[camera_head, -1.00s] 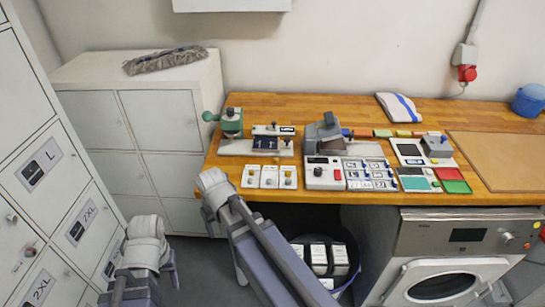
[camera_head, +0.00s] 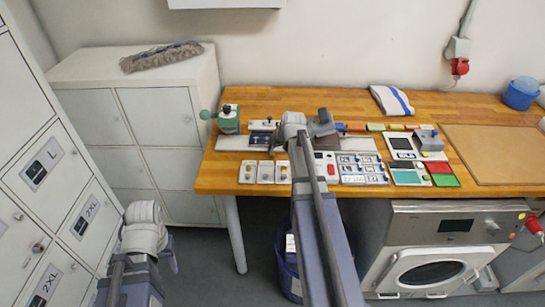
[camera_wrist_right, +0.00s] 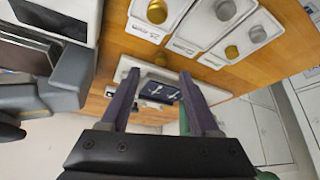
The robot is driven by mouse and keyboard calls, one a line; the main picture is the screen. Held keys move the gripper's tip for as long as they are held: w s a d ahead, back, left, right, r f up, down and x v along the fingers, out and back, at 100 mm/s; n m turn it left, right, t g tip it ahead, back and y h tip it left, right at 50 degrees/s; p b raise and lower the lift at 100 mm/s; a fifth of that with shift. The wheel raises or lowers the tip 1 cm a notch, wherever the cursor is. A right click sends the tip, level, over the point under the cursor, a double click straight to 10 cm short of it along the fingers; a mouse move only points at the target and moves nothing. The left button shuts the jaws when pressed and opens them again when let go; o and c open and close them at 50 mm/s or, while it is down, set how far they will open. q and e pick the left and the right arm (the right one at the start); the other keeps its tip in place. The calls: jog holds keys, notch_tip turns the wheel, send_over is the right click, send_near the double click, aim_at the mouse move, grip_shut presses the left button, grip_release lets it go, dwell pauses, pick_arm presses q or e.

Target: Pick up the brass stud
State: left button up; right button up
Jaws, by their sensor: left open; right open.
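Several studs sit on small white blocks along the table's front edge, seen in the head view (camera_head: 266,172). I cannot tell which gold-coloured one is the brass stud. My right gripper (camera_wrist_right: 158,98) is open and empty, its fingers around the view of a small dark blue tray (camera_wrist_right: 160,90), apart from the studs. My left gripper (camera_head: 172,256) is low at the left, away from the table; it is open, its fingers largely hidden.
A green-handled press (camera_head: 228,118) stands at the table's back left. A control box and labelled trays (camera_head: 362,170) lie right of the blocks. Lockers (camera_head: 40,180) stand left and a washing machine (camera_head: 440,250) is below.

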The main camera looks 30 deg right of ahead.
aim_at(273, 154)
jog(key=shift+w+b+x, duration=0.2)
jog(key=shift+b+x, duration=2.5)
jog(key=shift+x, duration=0.9)
jog(key=shift+a+r, duration=0.1)
jog(key=shift+r, duration=0.1)
grip_shut()
